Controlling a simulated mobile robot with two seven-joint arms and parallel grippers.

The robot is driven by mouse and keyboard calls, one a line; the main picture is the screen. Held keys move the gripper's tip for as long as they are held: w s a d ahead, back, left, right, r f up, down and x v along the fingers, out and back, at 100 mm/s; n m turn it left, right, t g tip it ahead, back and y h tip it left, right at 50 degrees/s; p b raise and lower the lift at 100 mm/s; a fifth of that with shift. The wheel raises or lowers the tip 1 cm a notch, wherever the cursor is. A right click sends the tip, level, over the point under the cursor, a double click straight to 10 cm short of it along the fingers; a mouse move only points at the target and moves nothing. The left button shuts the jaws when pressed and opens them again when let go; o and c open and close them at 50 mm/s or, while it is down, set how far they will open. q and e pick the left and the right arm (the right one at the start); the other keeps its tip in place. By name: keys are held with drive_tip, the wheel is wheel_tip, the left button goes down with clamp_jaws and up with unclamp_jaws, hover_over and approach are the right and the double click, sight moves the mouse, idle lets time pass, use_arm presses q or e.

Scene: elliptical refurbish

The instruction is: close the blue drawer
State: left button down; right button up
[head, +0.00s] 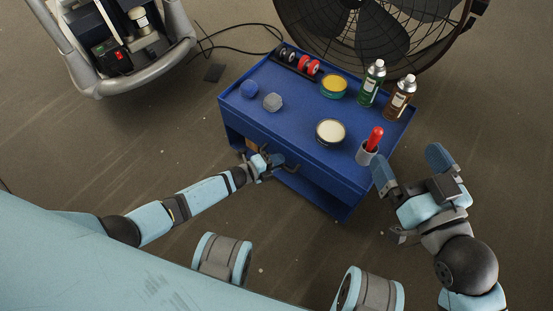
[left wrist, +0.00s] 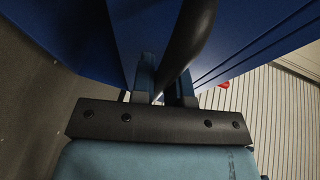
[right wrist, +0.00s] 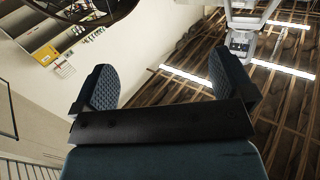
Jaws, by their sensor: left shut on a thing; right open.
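The blue drawer (head: 312,193) is in the front of a blue cabinet (head: 285,118) in the middle of the head view. A dark gap and a small brown patch show under the cabinet top; how far the drawer stands out is hard to tell. My left gripper (head: 275,163) is at the front of the cabinet, shut on the dark curved drawer handle (left wrist: 188,40). The left wrist view shows the handle between its fingers, with blue panels on both sides. My right gripper (head: 410,165) is open and empty, right of the cabinet's corner.
The cabinet top carries a white-filled tin (head: 330,131), a yellow-topped tin (head: 333,86), a green spray can (head: 373,82), a brown spray can (head: 399,97), a cup with a red-handled tool (head: 369,148) and small items. A large fan (head: 375,30) stands behind. A machine with cables is at upper left.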

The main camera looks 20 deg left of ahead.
use_arm(q)
drive_tip(key=c, duration=1.1)
unclamp_jaws()
drive_tip(key=shift+w+r, duration=0.1)
drive_tip(key=shift+w, duration=0.05)
use_arm(e)
drive_tip(key=shift+s+f, duration=0.1)
drive_tip(key=shift+s, duration=0.05)
use_arm(q)
drive_tip(key=shift+s+a, duration=0.1)
drive_tip(key=shift+s, duration=0.15)
drive_tip(key=p+v, duration=0.5)
drive_tip(key=v, duration=0.8)
drive_tip(key=shift+s+a, duration=0.1)
drive_tip(key=shift+a, duration=0.05)
use_arm(e)
drive_tip(key=r, duration=0.1)
drive_tip(key=s+r+m, duration=0.1)
drive_tip(key=r, duration=0.1)
drive_tip(key=shift+s+a+m, duration=0.15)
drive_tip(key=shift+a+m, duration=0.15)
drive_tip(key=shift+m, duration=0.1)
